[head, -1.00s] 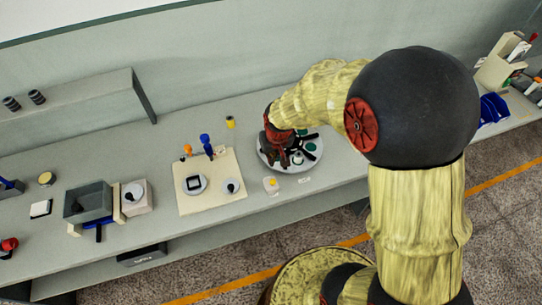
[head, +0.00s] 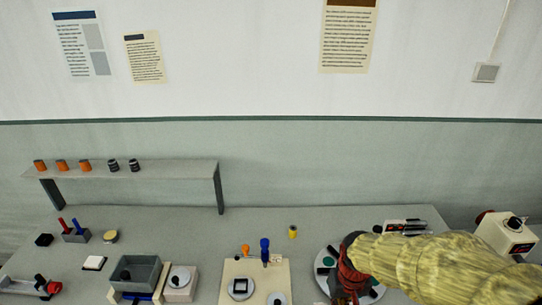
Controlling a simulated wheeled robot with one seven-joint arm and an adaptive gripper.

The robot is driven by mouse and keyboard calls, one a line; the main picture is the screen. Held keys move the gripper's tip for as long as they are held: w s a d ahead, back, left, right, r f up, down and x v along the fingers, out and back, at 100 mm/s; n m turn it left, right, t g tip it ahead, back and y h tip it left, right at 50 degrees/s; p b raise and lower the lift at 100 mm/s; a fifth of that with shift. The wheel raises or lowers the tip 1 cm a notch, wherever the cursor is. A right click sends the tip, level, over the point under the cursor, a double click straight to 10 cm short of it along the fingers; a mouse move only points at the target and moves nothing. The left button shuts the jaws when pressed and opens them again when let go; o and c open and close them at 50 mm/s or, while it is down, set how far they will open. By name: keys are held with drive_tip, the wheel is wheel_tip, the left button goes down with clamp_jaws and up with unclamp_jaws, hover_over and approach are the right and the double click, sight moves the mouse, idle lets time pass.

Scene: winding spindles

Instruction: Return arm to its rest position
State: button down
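My arm (head: 435,268), with its yellow-brown link and dark red wrist, enters from the lower right in the head view and reaches left. My gripper end is at the bottom, over a round grey plate (head: 322,276) that carries dark and green pieces. The wrist and the picture's lower edge hide the fingers, so I cannot see whether anything is held.
A cream board (head: 230,268) with blue and orange-topped tools lies left of my arm. A grey box (head: 135,270) stands farther left. A raised shelf (head: 170,171) holds orange and dark spools. A white machine (head: 503,235) stands at the right. Bench around the yellow cup (head: 293,231) is clear.

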drive_tip(key=s+r+t+b, duration=0.5)
drive_tip(key=s+r+b, duration=0.5)
drive_tip(key=shift+s+d, duration=0.15)
drive_tip(key=shift+s, duration=0.2)
drive_tip(key=shift+r, duration=0.15)
drive_tip(key=c, duration=2.6)
unclamp_jaws()
